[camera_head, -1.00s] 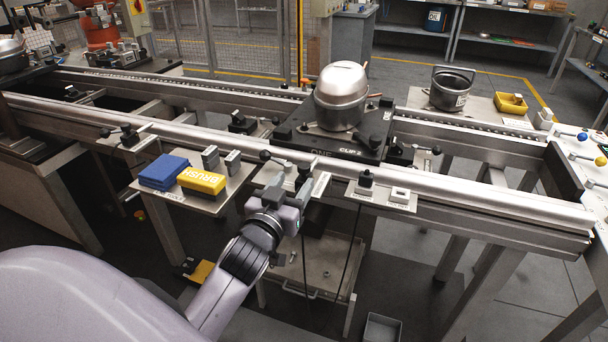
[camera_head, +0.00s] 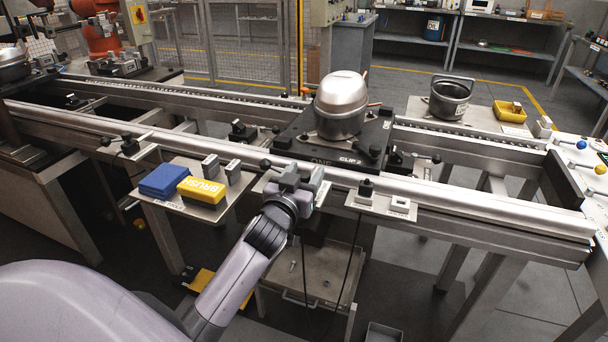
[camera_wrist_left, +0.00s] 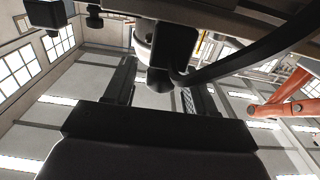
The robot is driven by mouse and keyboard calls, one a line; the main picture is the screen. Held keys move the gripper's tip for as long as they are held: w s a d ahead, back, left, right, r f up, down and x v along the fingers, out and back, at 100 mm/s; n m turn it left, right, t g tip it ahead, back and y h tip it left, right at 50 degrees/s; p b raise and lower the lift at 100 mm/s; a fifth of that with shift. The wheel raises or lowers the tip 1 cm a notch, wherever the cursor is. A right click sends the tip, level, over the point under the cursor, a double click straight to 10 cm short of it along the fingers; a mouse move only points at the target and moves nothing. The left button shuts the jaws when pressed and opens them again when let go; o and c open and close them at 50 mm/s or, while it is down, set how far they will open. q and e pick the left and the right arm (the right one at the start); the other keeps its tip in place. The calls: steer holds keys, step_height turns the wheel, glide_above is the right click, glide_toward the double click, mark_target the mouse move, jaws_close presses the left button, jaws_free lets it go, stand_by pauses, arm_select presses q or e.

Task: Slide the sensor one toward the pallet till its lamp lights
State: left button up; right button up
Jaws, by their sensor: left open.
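The dark pallet (camera_head: 375,150), with "ONE" on its front edge, sits on the conveyor rails and carries a silver domed compressor (camera_head: 341,100). My left gripper (camera_head: 302,174) is at the near rail, just in front of the pallet's left front. Its open fingers (camera_wrist_left: 160,92) show in the left wrist view. A black block with a round knob and a cable (camera_wrist_left: 172,45) is close ahead, by the fingertips; it may be sensor one. In the head view my gripper largely hides that spot, and I cannot make out a lamp. My right gripper is out of view.
A side shelf holds blue (camera_head: 164,180) and yellow (camera_head: 203,191) brush blocks, left of my gripper. A small plate with a black knobbed block (camera_head: 366,190) is to its right. The near rail (camera_head: 460,195) runs alongside. Thin cables hang below.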

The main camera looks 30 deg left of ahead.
arm_select(q)
jaws_close()
steer(key=shift+w+a, duration=0.15)
steer(key=shift+w, duration=0.25)
jaws_free()
steer(key=v, duration=0.7)
stand_by(0.4)
steer(key=s+d+f+m+g+h+p, duration=0.2)
steer(key=s+d+f+g+h+p, duration=0.1)
steer(key=s+d+f, duration=0.3)
steer(key=s+d+f+m+g+h+p, duration=0.3)
steer(key=s+d+f, duration=0.3)
steer(key=s+f, duration=0.5)
steer(key=s+g+p, duration=0.1)
steer(key=s, duration=0.2)
steer(key=shift+s+d+f, duration=0.2)
steer(key=shift+s+d, duration=0.1)
